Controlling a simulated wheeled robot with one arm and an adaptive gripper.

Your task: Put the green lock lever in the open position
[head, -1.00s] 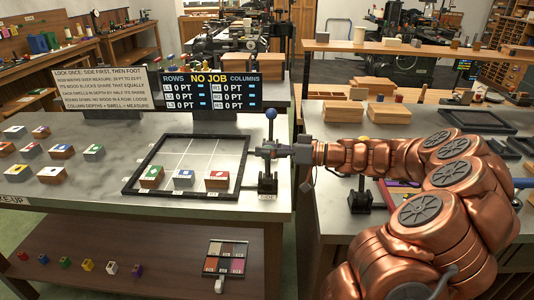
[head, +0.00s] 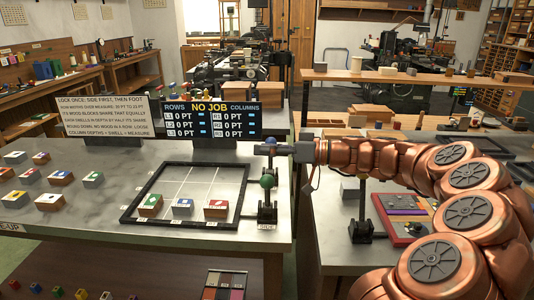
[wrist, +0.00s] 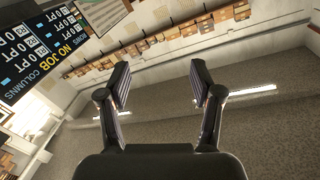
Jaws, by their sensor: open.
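The green lock lever (head: 267,181) shows as a green knob on a small black stand labelled SIDE, at the right edge of the black frame. I cannot tell its lock position. A blue knob (head: 270,141) rises above it, beside my gripper tips. My gripper (head: 262,149) points left, just above the green knob and apart from it. In the wrist view my gripper (wrist: 157,82) is open, with nothing between its two fingers. The lever does not show there.
The black frame (head: 127,215) holds several small blocks along its front. The NO JOB board (head: 211,119) and a paper sign (head: 103,115) stand behind it. Another black stand (head: 360,230) is on the right bench. More blocks lie left of the frame.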

